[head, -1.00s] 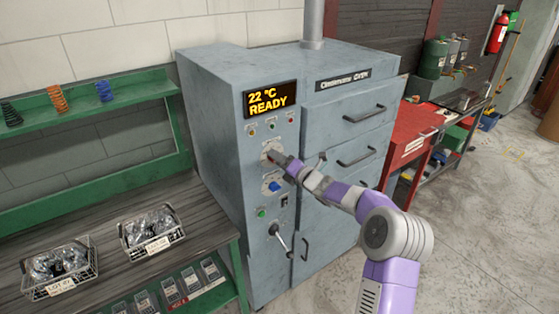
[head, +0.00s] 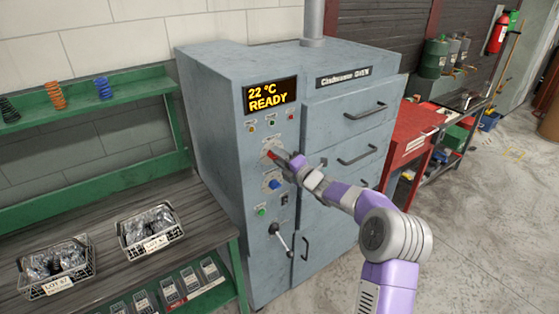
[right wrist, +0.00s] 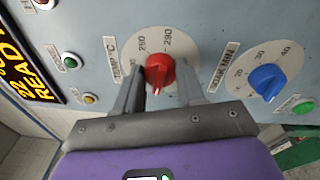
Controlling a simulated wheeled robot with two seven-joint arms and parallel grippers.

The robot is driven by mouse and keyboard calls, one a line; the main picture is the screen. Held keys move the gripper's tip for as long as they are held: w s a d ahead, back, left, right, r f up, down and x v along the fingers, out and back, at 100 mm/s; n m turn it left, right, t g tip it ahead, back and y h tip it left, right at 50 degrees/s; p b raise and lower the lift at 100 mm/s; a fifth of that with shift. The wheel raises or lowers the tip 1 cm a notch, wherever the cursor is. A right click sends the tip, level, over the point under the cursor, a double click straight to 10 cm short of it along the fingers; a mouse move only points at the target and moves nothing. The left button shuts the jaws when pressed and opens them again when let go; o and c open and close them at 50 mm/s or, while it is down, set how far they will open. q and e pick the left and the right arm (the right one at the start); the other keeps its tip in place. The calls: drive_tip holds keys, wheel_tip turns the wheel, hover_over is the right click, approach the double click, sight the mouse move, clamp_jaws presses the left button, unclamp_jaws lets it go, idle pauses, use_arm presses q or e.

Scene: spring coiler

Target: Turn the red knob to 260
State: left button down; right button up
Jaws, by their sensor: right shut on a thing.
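The red knob (right wrist: 158,72) sits on a round pale dial (right wrist: 183,48) labelled TEMP °C on the oven's front panel. In the head view a bit of the red knob (head: 270,154) shows at the tip of my right gripper (head: 277,158). The oven's display (head: 270,96) reads 22 °C READY. My left gripper is not in view.
A blue knob (right wrist: 267,81) labelled SOAK MIN is beside the red one, with a green button (right wrist: 302,107) near it. A lever (head: 280,236) sticks out lower on the oven (head: 220,130). A bench (head: 200,205) with wire baskets stands at left.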

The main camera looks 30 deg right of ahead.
drive_tip(key=m+h, duration=0.1)
drive_tip(key=m, duration=0.6)
drive_tip(key=m+h+b, duration=0.1)
drive_tip(key=m, duration=0.6)
drive_tip(key=m+t+h+b, duration=0.1)
drive_tip(key=m, duration=0.7)
drive_tip(key=shift+a+f, duration=0.2)
drive_tip(key=shift+a, duration=0.1)
drive_tip(key=m+h, duration=0.1)
drive_tip(key=m, duration=0.5)
drive_tip(key=shift+a+p, duration=0.1)
drive_tip(key=shift+p, duration=0.2)
drive_tip(key=shift+m, duration=0.3)
drive_tip(key=o, duration=1)
drive_tip(key=shift+o, duration=0.2)
drive_tip(key=shift+s+r, duration=0.1)
drive_tip(key=shift+s, duration=0.1)
